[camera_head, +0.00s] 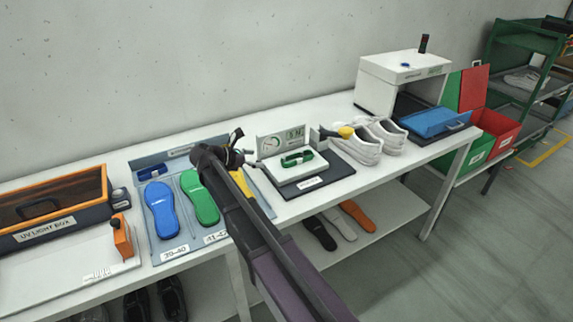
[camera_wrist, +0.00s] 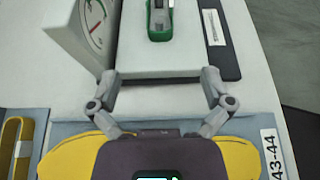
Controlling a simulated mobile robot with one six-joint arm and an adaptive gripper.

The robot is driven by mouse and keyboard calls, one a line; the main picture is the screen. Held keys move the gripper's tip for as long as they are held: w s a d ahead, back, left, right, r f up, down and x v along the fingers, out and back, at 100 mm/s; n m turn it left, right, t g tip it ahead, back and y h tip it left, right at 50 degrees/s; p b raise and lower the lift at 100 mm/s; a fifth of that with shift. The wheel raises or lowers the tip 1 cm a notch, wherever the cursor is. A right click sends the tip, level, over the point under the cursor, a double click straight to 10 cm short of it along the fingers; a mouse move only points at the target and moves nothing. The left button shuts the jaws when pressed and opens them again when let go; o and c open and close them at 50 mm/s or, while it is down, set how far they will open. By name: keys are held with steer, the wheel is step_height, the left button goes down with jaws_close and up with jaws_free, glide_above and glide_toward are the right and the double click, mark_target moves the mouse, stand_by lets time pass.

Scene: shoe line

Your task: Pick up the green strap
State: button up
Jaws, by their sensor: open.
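The green strap (camera_head: 297,158) lies on the white platform of a weighing scale (camera_head: 283,175) with a dial at its back. In the wrist view the green strap (camera_wrist: 160,22) shows at the top, partly cut off by the frame edge, with a pale part in its middle. My gripper (camera_head: 256,163) is just left of the scale. In the wrist view my gripper (camera_wrist: 160,80) has its fingers spread wide at the near edge of the platform, with nothing between them. The strap lies beyond the fingertips, apart from them.
A sizing tray holds a blue insole (camera_head: 162,210), a green insole (camera_head: 200,198) and a yellow one partly hidden by my arm. White shoes (camera_head: 360,145) stand right of the scale. The UV light box (camera_head: 55,205) is at far left, a white machine (camera_head: 400,80) at back right.

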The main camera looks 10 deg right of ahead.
steer(key=b, duration=0.3)
glide_toward(290, 160)
steer(key=d, duration=0.1)
steer(key=s+d, duration=0.1)
steer(key=shift+d, duration=0.4)
steer(key=shift+w+d+f, duration=0.1)
steer(key=shift+w+d, duration=0.1)
steer(key=shift+d, duration=0.25)
steer(key=shift+b+x, duration=1)
steer(key=shift+x, duration=1.65)
steer(key=shift+s+d, duration=0.1)
steer(key=shift+s, duration=0.05)
steer(key=c, duration=1.3)
steer(key=shift+c, duration=0.2)
